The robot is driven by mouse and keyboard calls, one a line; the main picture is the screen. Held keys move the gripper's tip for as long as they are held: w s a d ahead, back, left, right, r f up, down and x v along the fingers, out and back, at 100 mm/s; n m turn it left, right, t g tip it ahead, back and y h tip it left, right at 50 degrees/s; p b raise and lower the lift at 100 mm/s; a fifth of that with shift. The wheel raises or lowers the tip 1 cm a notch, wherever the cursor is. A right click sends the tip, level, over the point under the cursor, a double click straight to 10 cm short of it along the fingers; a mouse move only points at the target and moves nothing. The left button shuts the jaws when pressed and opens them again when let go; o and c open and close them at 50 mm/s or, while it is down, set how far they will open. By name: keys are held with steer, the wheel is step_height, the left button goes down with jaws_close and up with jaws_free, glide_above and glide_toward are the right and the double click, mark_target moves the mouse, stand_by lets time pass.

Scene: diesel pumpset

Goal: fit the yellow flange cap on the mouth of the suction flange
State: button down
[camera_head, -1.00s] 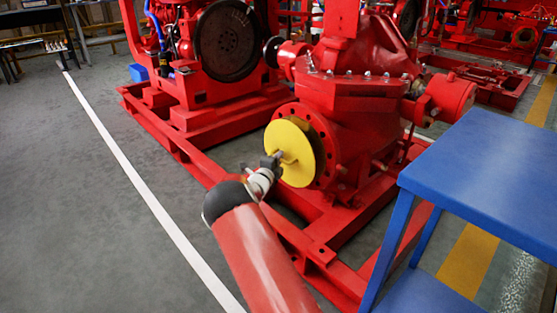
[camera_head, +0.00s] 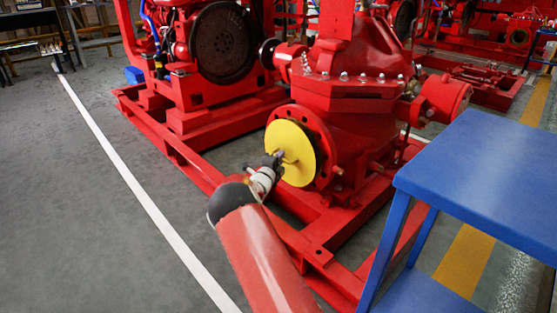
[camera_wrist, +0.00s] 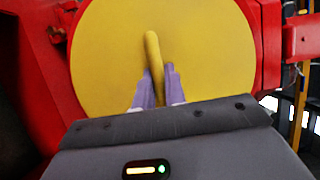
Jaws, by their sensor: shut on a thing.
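The yellow flange cap (camera_head: 290,152) is a round disc with a bar handle, upright in front of the red suction flange (camera_head: 325,140) of the pump. My gripper (camera_head: 278,160) is shut on the cap's handle. In the wrist view the cap (camera_wrist: 115,55) fills the middle, with the fingers of my gripper (camera_wrist: 158,88) on both sides of the handle. The cap covers the flange mouth from view. The flange rim shows above and to the right of the cap. I cannot tell whether the cap touches the flange face.
A blue table (camera_head: 490,170) stands at the right, close to the pump. The red base frame (camera_head: 290,235) runs below the pump. A red engine with a dark flywheel (camera_head: 224,43) is behind to the left. The grey floor at left is clear, with a white line.

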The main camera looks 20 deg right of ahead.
mark_target(286, 154)
steer(key=shift+w+d+r, duration=0.1)
steer(key=shift+w+d, duration=0.25)
steer(key=shift+d, duration=0.45)
steer(key=shift+w+d, duration=0.3)
steer(key=shift+d, duration=0.45)
steer(key=c, duration=1.4)
jaws_free()
steer(key=shift+o, duration=0.6)
steer(key=o, duration=0.4)
steer(key=shift+s+a, duration=0.1)
steer(key=shift+v, duration=3.7)
